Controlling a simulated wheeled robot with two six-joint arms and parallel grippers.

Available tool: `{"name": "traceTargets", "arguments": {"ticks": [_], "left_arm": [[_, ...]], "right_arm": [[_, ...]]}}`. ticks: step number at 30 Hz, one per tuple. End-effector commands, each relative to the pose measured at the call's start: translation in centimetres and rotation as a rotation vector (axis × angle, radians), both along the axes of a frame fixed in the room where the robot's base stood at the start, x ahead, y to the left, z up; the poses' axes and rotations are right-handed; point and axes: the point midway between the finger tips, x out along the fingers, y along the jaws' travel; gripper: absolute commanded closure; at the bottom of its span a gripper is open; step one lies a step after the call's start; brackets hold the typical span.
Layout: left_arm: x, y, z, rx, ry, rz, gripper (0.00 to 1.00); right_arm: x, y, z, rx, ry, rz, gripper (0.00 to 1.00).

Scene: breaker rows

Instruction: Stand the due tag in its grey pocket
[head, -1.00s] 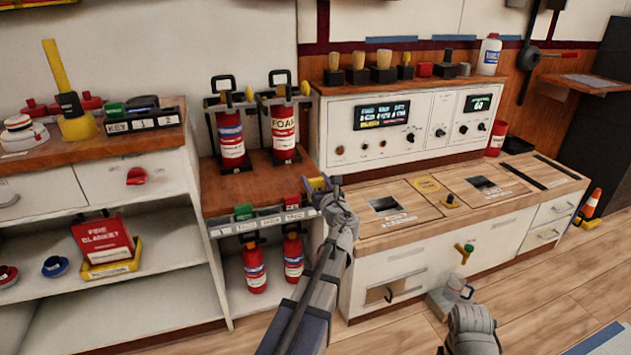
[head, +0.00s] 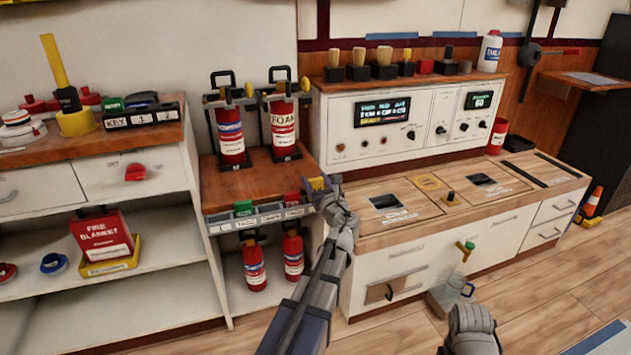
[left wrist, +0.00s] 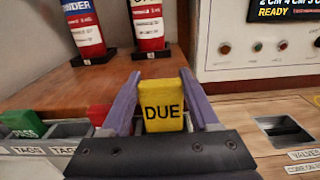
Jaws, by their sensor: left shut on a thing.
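The yellow due tag (left wrist: 162,106), marked DUE, is upright between the purple fingers of my left gripper (left wrist: 160,100), which is shut on it. In the head view my left gripper (head: 319,186) is by the right end of the grey pocket row (head: 262,219) on the low shelf's front edge. A green tag (head: 243,208) and a red tag (head: 292,199) stand in other pockets of that row. The left wrist view shows the green tag (left wrist: 22,123) and red tag (left wrist: 98,114) left of the gripper. The pocket under the due tag is hidden by the gripper.
Two extinguishers (head: 231,137) stand on the shelf behind the gripper, and two smaller ones (head: 254,265) are below. A control panel cabinet (head: 345,145) and a wooden counter (head: 365,225) with dark openings lie to the right. A red fire blanket box (head: 102,238) is far left.

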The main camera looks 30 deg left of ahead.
Motion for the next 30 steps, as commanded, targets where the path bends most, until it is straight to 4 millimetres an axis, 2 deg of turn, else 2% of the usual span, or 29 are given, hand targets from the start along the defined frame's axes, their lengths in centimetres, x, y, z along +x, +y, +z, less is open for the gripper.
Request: {"name": "traceTargets", "arguments": {"ticks": [19, 30], "left_arm": [[-0.01, 0.01, -0.05, 0.000, 0.000, 0.000, 0.91], [-0.01, 0.01, -0.87, 0.000, 0.000, 0.000, 0.91]], "right_arm": [[0.00, -0.01, -0.05, 0.000, 0.000, 0.000, 0.50], [0.00, 0.01, -0.87, 0.000, 0.000, 0.000, 0.50]]}}
